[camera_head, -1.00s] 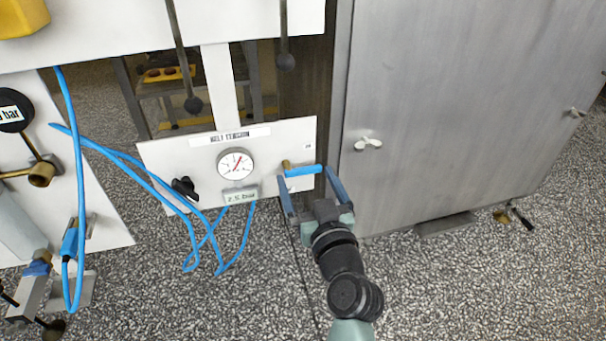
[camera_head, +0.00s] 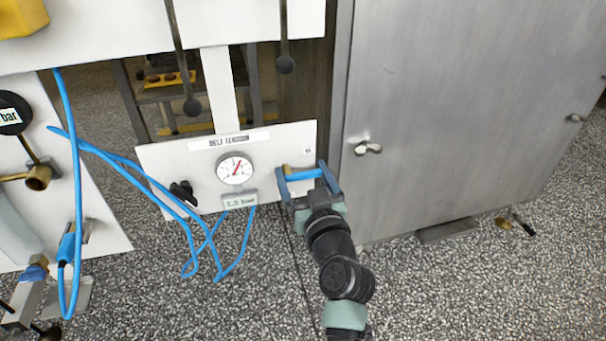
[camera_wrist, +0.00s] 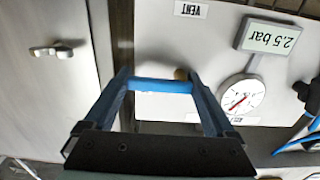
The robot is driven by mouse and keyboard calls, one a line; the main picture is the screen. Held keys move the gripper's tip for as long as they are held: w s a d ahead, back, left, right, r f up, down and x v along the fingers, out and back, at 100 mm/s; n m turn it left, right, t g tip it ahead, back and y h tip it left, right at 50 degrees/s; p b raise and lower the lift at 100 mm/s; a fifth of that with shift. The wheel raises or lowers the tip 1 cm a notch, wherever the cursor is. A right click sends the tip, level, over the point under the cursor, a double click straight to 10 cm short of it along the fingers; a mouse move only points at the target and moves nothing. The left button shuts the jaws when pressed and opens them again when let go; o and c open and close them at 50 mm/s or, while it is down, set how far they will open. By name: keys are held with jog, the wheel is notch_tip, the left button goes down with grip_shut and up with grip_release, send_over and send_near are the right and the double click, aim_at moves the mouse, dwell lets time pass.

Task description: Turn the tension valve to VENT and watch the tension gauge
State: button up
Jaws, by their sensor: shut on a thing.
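The tension valve's blue lever (camera_head: 303,174) sits at the right side of the white belt tension panel (camera_head: 207,190), on a brass stem. It also shows in the wrist view (camera_wrist: 160,86), lying crosswise between my fingers. My gripper (camera_head: 303,178) is shut on the lever, one finger at each end. The round tension gauge (camera_head: 236,168) is left of the valve; its red needle shows in the wrist view too. A small display (camera_wrist: 269,38) below the gauge reads 2.5 bar. A VENT label (camera_wrist: 191,9) is on the panel, apart from the lever.
A black knob (camera_head: 182,193) is at the panel's left. Blue hoses (camera_head: 160,190) loop in front of the panel's left part. A grey cabinet door (camera_head: 450,110) with a handle stands close on the right. The speckled floor (camera_head: 430,290) is open in front.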

jog(key=shift+f+m, duration=0.1)
jog(key=shift+m, duration=0.2)
jog(key=m, duration=0.3)
jog(key=shift+a+f+m, duration=0.15)
jog(key=shift+f+m, duration=0.25)
jog(key=m, duration=0.3)
jog(key=f+m+p, duration=0.1)
jog(key=shift+s+a, duration=0.15)
jog(key=shift+a, duration=0.1)
jog(key=m, duration=0.2)
jog(key=m+p, duration=0.1)
jog(key=m, duration=0.2)
jog(key=shift+s+a+f, duration=0.1)
jog(key=shift+a+f, duration=0.1)
jog(key=shift+a, duration=0.2)
jog(key=shift+s+a+f+m+p, duration=0.15)
jog(key=shift+m+p, duration=0.15)
jog(key=shift+m, duration=0.45)
jog(key=shift+w+a+m+p, duration=0.15)
jog(key=shift+m+p, duration=0.15)
jog(key=shift+m, duration=0.5)
jog(key=shift+s+a+f+m+p, duration=0.15)
jog(key=shift+m+p, duration=0.15)
jog(key=shift+m, duration=0.45)
jog(key=shift+r, duration=0.1)
jog(key=o, duration=1.1)
jog(key=shift+c, duration=0.2)
jog(key=shift+s, duration=0.1)
